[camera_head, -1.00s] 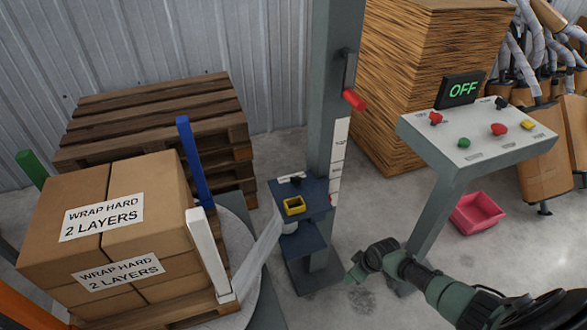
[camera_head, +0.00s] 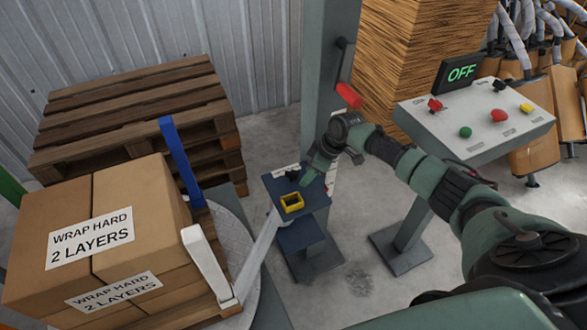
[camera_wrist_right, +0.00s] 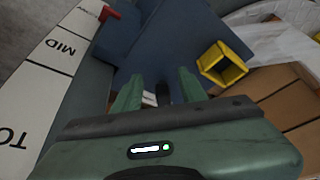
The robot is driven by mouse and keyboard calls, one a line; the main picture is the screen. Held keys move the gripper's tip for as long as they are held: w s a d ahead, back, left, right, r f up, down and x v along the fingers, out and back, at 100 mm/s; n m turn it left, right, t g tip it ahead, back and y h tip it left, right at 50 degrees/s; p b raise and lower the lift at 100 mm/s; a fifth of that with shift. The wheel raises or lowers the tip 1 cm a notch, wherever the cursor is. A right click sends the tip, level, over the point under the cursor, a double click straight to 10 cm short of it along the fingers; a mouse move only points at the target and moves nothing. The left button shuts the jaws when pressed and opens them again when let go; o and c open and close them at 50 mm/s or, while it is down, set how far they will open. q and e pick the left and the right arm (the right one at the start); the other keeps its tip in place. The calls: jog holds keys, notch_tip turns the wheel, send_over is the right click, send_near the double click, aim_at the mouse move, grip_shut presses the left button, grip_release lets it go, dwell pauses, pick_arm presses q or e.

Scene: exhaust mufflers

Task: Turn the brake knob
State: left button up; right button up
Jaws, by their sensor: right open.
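The small black brake knob (camera_head: 292,175) sits on top of the blue carriage (camera_head: 319,192) on the grey mast, beside a white label strip. My right gripper (camera_head: 307,176) is over the carriage, coming from the right, close beside the knob. In the right wrist view, the open green fingers (camera_wrist_right: 159,90) stand either side of the dark knob (camera_wrist_right: 163,93). I cannot tell whether they touch it. The gripper body hides the lower part of that view. My left gripper is not in view.
A yellow square holder (camera_head: 292,202) is on the carriage near the knob. A control panel (camera_head: 470,115) reading OFF is at right.

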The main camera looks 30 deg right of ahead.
aim_at(293, 172)
jog(key=w+a, duration=0.1)
jog(key=w, duration=0.1)
jog(key=w+a, duration=0.2)
jog(key=shift+a, duration=0.1)
jog(key=shift+f+p, duration=0.4)
jog(key=shift+f, duration=0.25)
jog(key=shift+c, duration=0.3)
grip_shut()
